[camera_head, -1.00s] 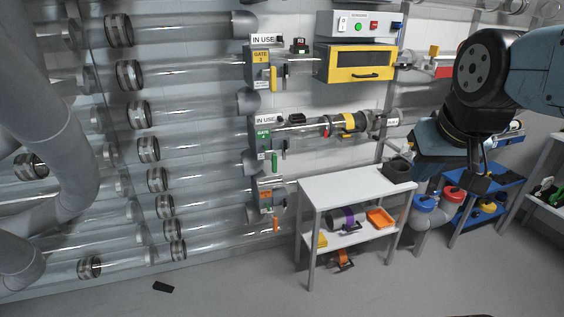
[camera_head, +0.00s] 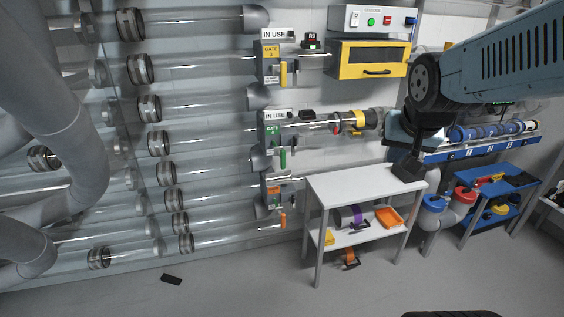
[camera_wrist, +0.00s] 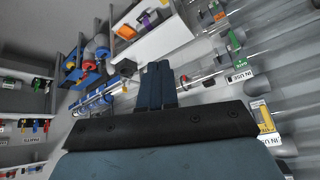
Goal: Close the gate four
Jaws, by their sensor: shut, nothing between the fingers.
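A column of gates sits on the clear tubes by the back wall. The top gate (camera_head: 269,63) has a yellow label that looks like "GATE 3" and a yellow handle. The middle gate (camera_head: 269,136) has a green label, its number too small to read, and a green handle (camera_head: 283,158) hanging down. The lowest gate (camera_head: 271,192) has an orange label and an orange handle (camera_head: 283,221). In the wrist view the green gate (camera_wrist: 236,42) is at upper right. My gripper (camera_head: 407,171) is right of the gates, above the white table's right end. Its fingers (camera_wrist: 156,84) are together and empty.
A white table (camera_head: 355,181) with a lower shelf stands right of the gates. A yellow-fronted box (camera_head: 369,60) hangs above. A blue cart (camera_head: 505,180) stands farther right. The floor (camera_head: 230,285) in front is mostly clear.

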